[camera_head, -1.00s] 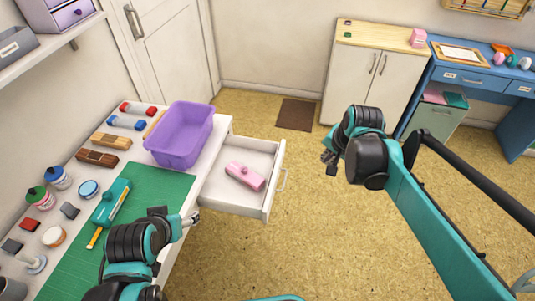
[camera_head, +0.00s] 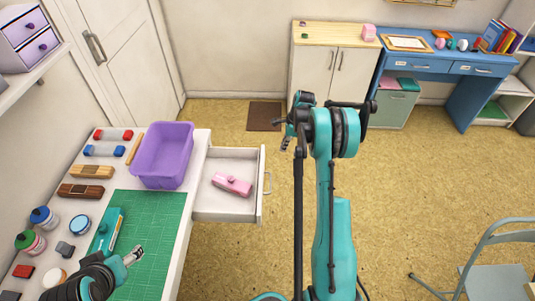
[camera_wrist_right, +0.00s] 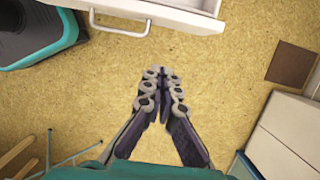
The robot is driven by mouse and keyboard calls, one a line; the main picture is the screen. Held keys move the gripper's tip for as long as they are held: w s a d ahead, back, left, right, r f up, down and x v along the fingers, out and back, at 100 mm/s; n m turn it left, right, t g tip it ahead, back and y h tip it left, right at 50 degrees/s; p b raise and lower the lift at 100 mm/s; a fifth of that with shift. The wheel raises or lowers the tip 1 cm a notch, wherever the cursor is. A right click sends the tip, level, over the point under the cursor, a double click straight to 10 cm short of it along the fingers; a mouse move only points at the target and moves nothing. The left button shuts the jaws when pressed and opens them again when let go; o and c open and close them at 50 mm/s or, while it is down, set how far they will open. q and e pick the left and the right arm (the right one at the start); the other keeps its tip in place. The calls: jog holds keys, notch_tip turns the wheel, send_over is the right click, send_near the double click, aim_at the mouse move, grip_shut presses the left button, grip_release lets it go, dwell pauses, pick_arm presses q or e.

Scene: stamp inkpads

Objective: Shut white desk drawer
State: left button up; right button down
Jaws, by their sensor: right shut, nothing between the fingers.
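The white desk drawer (camera_head: 262,212) is pulled open from the right side of the white desk (camera_head: 172,265). Its grey bar handle (camera_head: 268,183) faces right, and a pink stapler-like item (camera_head: 232,184) lies inside. In the right wrist view the drawer front (camera_wrist_right: 190,14) and handle (camera_wrist_right: 120,31) show at the top. My right gripper (camera_head: 286,144) is shut and empty, to the right of the drawer and apart from the handle; its closed fingers (camera_wrist_right: 161,75) point toward the drawer front. My left gripper (camera_head: 136,253) is above the green mat (camera_head: 150,230); its finger opening is too small to judge.
A purple bin (camera_head: 162,160) stands on the desk beside the drawer. A pale chair (camera_head: 490,270) stands at the lower right. The floor right of the drawer is open.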

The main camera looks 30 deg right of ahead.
jog(key=w+a+f+b, duration=0.3)
jog(key=a+f+b, duration=0.1)
jog(key=f, duration=0.5)
jog(key=shift+w+a, duration=0.15)
jog(key=shift+a, duration=0.5)
jog(key=shift+a, duration=0.1)
jog(key=w+a, duration=0.4)
jog(key=a, duration=0.2)
jog(key=w+a, duration=0.4)
jog(key=a, duration=0.3)
jog(key=w+a+b, duration=0.1)
jog(key=w+a, duration=0.3)
jog(key=a, duration=0.2)
jog(key=shift+a, duration=0.3)
